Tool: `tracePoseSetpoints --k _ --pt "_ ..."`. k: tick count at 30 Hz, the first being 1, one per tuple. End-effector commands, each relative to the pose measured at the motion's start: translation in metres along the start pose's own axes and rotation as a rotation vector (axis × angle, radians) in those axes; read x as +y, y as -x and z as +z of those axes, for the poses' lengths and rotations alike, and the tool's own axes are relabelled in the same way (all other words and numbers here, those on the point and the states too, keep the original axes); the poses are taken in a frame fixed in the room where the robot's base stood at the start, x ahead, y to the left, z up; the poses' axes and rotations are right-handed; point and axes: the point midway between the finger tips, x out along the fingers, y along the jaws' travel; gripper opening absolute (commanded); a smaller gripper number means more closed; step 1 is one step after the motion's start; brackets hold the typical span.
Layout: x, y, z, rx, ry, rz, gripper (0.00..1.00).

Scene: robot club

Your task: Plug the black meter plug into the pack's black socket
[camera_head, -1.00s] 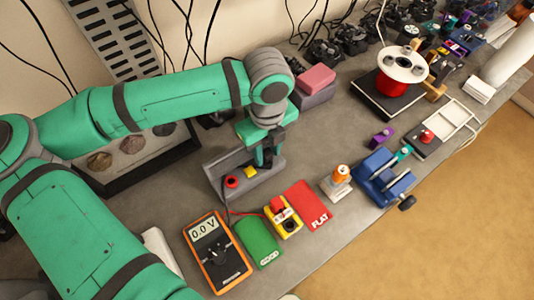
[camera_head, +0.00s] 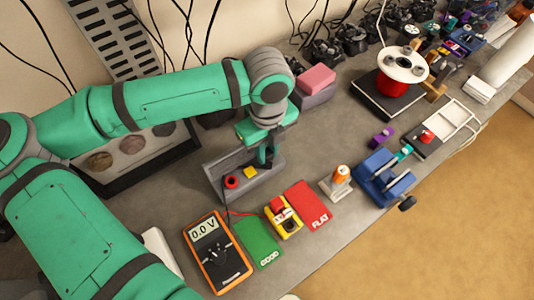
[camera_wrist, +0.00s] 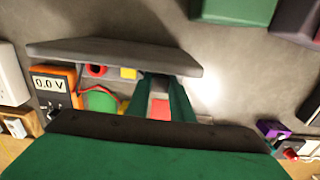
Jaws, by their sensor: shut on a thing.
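My gripper (camera_head: 267,160) is low at the right end of a grey holder (camera_head: 215,168), fingers pointing down. Its two green fingers (camera_wrist: 160,103) are shut on a small dark thing, apparently the black meter plug, mostly hidden between them. I cannot tell whether it is clear of the holder. The orange meter (camera_head: 217,252) lies in front and reads 0.0 V; a red lead and a dark lead run from it. The yellow pack (camera_head: 291,228) with red parts on top sits between the green GOOD mat (camera_head: 259,240) and the red FLAT mat (camera_head: 309,204). Its black socket is not clear.
The holder also carries a red round piece (camera_head: 231,181) and a yellow block (camera_head: 250,172). A small stand with an orange top (camera_head: 340,175) and a blue vise-like tool (camera_head: 383,180) stand to the right. A pink and grey block (camera_head: 315,80) is behind.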

Motion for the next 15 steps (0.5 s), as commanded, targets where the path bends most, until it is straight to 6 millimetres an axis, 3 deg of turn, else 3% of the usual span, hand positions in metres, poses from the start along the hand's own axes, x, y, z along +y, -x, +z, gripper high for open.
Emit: tracePoseSetpoints --k 15 --pt "0.0001 0.0083 0.0004 0.0 0.0 0.0 0.0"
